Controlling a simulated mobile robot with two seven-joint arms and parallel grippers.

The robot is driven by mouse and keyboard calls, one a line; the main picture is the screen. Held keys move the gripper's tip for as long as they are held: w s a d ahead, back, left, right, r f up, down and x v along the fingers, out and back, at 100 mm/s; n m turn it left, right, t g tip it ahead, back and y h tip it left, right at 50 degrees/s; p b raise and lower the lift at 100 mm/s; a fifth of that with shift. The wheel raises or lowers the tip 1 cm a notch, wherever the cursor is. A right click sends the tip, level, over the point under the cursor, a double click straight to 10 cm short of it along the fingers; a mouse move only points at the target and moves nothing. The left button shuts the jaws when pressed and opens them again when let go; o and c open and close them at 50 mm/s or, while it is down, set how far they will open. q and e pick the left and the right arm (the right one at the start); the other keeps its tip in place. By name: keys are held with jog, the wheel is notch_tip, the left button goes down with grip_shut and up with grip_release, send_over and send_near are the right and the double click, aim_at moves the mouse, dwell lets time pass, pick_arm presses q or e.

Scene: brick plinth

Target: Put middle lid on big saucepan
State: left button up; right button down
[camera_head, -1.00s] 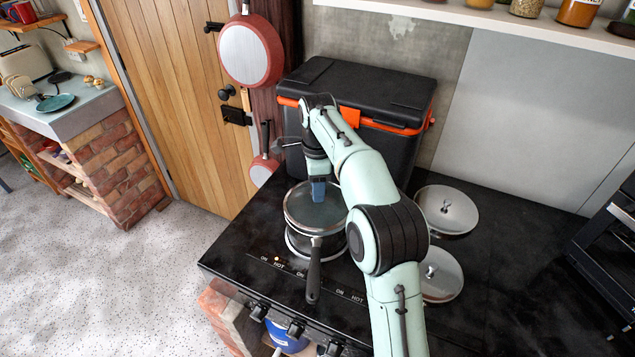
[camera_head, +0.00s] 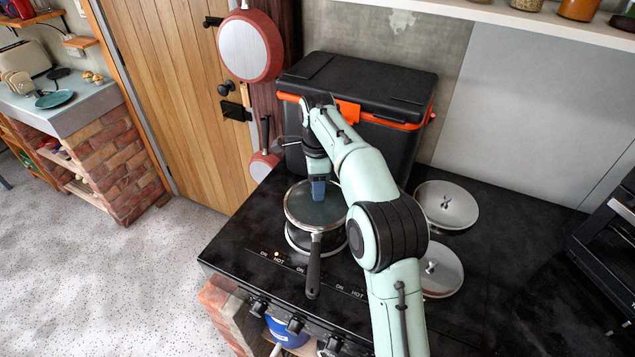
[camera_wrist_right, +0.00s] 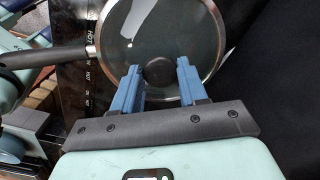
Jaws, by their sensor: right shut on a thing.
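A glass lid (camera_head: 300,208) with a metal rim and dark knob lies over the top of a saucepan (camera_head: 313,270) with a long dark handle on the hob. The lid also shows in the right wrist view (camera_wrist_right: 195,30), with the pan handle (camera_wrist_right: 40,57) sticking out to the left. My right gripper (camera_head: 318,190) comes from above with its blue fingers on either side of the lid's knob (camera_wrist_right: 159,71), shut on it. The lid looks level and roughly centred. Whether it rests fully on the pan rim is hard to tell. My left gripper is not in view.
Two steel lids (camera_head: 447,208) (camera_head: 441,270) lie on the black worktop right of my arm. A black box with an orange rim (camera_head: 360,85) stands behind the pan. Red pans (camera_head: 250,47) (camera_head: 263,166) hang at the back left.

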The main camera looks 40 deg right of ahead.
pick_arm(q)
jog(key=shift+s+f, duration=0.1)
pick_arm(e)
jog(key=shift+f, duration=0.15)
jog(key=c, duration=0.5)
grip_release()
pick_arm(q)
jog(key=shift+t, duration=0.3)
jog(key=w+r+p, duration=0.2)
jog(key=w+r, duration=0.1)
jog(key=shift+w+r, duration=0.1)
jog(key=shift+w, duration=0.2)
pick_arm(e)
notch_tip(320, 180, up, 13)
jog(key=shift+r, duration=0.15)
